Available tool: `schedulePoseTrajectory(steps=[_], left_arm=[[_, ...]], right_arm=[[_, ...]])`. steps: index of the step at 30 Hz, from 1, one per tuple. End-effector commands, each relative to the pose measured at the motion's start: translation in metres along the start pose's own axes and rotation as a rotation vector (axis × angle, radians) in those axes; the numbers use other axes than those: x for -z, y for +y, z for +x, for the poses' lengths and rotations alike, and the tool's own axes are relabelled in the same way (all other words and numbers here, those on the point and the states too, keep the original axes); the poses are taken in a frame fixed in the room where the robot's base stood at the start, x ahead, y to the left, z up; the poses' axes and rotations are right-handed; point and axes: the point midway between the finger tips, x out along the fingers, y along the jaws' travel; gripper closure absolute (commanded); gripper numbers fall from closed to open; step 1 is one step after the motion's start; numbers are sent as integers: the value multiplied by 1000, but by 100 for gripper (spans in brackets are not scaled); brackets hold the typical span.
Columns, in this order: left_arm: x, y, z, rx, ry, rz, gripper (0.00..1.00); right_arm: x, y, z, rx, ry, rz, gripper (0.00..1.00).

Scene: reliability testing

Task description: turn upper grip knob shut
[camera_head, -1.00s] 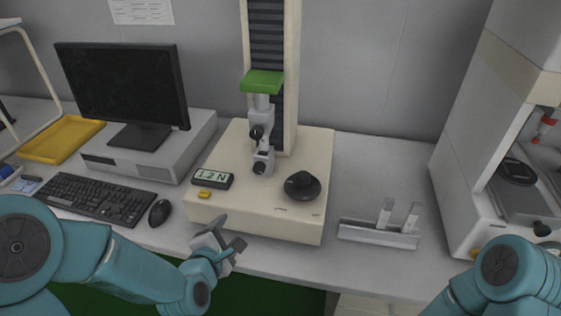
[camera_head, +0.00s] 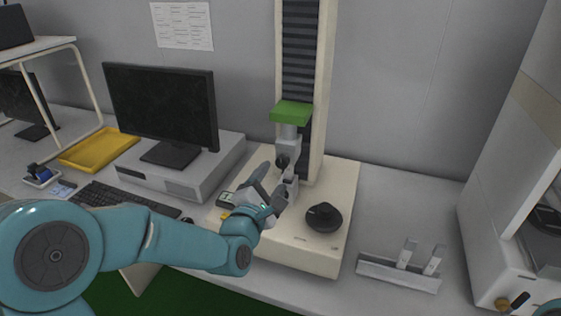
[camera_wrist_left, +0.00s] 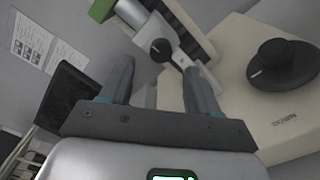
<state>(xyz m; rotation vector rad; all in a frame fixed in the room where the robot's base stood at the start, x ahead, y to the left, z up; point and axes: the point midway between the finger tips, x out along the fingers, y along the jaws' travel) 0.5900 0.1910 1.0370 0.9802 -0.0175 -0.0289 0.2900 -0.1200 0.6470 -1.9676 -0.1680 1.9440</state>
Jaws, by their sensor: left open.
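The upper grip (camera_head: 288,147) hangs under the green crosshead (camera_head: 291,112) of the testing machine. Its black upper grip knob (camera_head: 282,161) faces me and also shows in the left wrist view (camera_wrist_left: 160,50), beyond the gap between my fingers. My left gripper (camera_head: 273,186) is open and empty, in front of and slightly below this knob, apart from it. Its two fingers (camera_wrist_left: 158,76) point toward the grips in the left wrist view. The lower grip (camera_head: 291,186) is partly hidden behind my left gripper. My right gripper is out of view.
A black round dial (camera_head: 323,217) stands on the machine base (camera_head: 345,195), right of my left gripper. A metal holder (camera_head: 398,274) with two upright pieces lies further right. A monitor (camera_head: 160,105) and keyboard (camera_head: 120,199) are left.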

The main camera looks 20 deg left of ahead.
Motion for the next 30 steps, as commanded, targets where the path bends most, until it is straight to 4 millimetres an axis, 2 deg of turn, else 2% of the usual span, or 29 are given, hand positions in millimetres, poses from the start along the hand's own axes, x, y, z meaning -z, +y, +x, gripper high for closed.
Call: schedulePoseTrajectory(steps=[3,9,20,21,23,24,26,30], left_arm=[[-2,0,26,2,1,0,39],[-3,-1,53,2,-1,-1,39],[-2,-2,60,3,-1,0,39],[-2,-2,60,3,-1,0,45],[-2,-2,60,2,-1,0,65],[-2,-2,60,2,-1,0,78],[-2,-2,60,2,-1,0,95],[-2,-2,60,2,-1,2,95]], right_arm=[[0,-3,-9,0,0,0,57],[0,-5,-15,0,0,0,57],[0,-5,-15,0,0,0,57],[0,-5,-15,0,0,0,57],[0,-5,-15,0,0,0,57],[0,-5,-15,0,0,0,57],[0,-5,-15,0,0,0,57],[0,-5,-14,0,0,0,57]])
